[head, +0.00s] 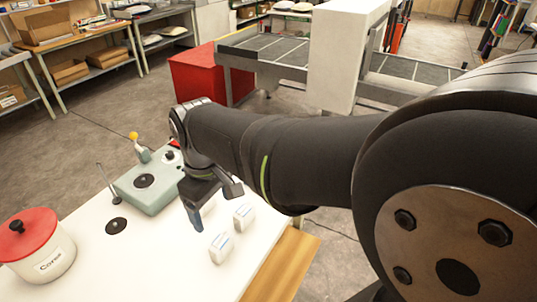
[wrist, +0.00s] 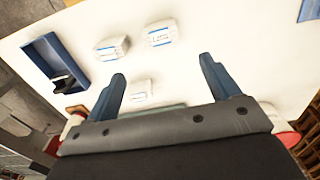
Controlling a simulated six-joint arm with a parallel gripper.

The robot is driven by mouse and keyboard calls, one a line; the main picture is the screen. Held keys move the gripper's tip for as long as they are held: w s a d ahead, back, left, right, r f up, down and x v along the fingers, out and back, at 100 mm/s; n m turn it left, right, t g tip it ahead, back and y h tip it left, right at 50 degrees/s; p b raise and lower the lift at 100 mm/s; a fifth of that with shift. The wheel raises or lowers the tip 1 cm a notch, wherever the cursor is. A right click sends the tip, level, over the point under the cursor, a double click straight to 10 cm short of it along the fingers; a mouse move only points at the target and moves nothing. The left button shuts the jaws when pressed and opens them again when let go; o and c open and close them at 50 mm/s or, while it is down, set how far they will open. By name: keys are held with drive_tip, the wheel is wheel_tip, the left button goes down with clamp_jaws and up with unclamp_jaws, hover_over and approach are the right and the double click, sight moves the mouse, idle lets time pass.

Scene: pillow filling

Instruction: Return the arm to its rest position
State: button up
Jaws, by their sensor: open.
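My gripper (head: 197,218) hangs over the white table (head: 105,262), its blue fingers pointing down, next to two small white packs (head: 221,247) (head: 243,216). In the wrist view my gripper (wrist: 162,68) has its two blue fingers wide apart with nothing held between them. Three white packs with blue markings lie in that view: one at upper left (wrist: 112,47), one at upper middle (wrist: 160,33) and one (wrist: 140,90) seen between the fingers. My arm reaches in from the right of the head view. I cannot tell the exact height of the fingertips above the table.
A white pot with a red lid (head: 40,245) stands at the table's left. A grey-green device (head: 150,185) with a yellow-knobbed lever stands behind my gripper. A blue tray (wrist: 45,58) holds a dark item. A red box (head: 198,75) and a conveyor (head: 275,50) are beyond.

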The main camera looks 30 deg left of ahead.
sight(221, 242)
wheel_tip(221, 242, down, 12)
drive_tip(key=shift+r, duration=1.05)
drive_tip(key=shift+f, duration=0.15)
